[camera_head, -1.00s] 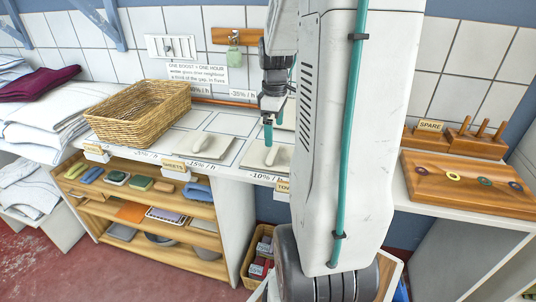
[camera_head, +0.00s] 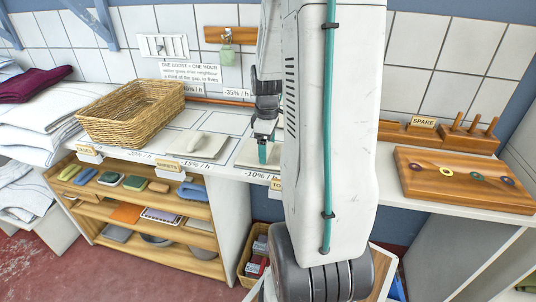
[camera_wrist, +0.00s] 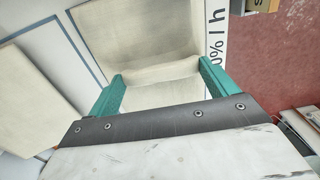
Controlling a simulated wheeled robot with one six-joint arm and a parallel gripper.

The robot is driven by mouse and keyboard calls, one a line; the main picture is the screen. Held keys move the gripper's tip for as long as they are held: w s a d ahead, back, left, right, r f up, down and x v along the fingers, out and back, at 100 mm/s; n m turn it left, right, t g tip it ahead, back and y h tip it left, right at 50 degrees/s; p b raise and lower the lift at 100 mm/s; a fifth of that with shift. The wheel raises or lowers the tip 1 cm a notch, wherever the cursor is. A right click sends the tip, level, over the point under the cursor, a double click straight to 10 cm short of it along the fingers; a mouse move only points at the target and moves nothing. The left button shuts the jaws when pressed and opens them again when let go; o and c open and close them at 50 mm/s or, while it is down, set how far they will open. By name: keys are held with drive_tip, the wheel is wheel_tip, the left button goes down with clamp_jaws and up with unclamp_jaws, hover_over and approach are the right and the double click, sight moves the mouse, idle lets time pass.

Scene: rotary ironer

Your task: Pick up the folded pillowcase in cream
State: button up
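A flat, folded cream cloth (camera_head: 246,153) with a raised roll on it lies on the shelf top, partly hidden by my gripper. It fills the upper middle of the wrist view (camera_wrist: 150,32). My gripper (camera_head: 263,153) is directly over it, pointing down. In the wrist view my gripper (camera_wrist: 166,90) has its two teal fingers spread apart, with the cream roll between them. I cannot tell whether the fingers touch the cloth. A similar cream cloth (camera_head: 212,146) lies to the left, and a cream piece (camera_wrist: 35,100) also shows at the left of the wrist view.
A wicker basket (camera_head: 130,115) stands left of the cloths, with stacked white linen (camera_head: 45,118) beyond it. A wooden board with rings (camera_head: 465,180) lies right of my arm. Below the top are shelves (camera_head: 140,215) of small items. The tiled wall is close behind.

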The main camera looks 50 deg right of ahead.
wheel_tip(320, 180, up, 28)
idle(0.6)
idle(0.9)
